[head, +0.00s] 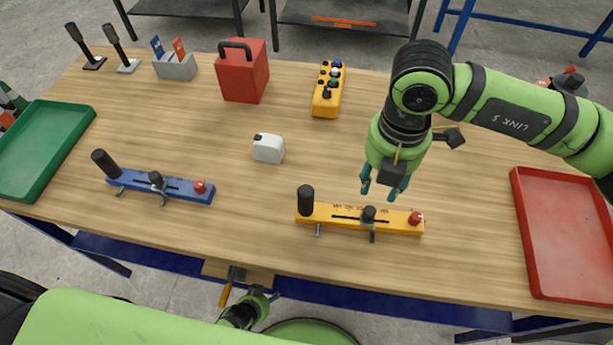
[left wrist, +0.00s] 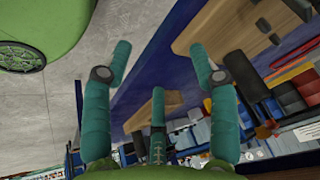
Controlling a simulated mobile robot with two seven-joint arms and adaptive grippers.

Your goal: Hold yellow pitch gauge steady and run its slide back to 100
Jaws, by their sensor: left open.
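The yellow pitch gauge (head: 340,222) lies near the front edge of the table in the head view, with a black upright grip (head: 305,200) at its left end and a red knob (head: 415,218) at its right end. Its slide, with a black knob (head: 369,213), sits right of the middle of the slot. The scale numbers are too small to read. My right gripper (head: 382,188) is above and behind the gauge's right half, fingers down, apart and empty. My left gripper (head: 255,300) is low, off the table's front edge; in the left wrist view (left wrist: 160,75) its fingers are spread and empty.
A similar blue gauge (head: 165,187) lies to the left. A white block (head: 268,148), a red case (head: 243,72) and a yellow button box (head: 328,90) stand behind. A green tray (head: 42,148) and a red tray (head: 565,240) flank the table (head: 200,240).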

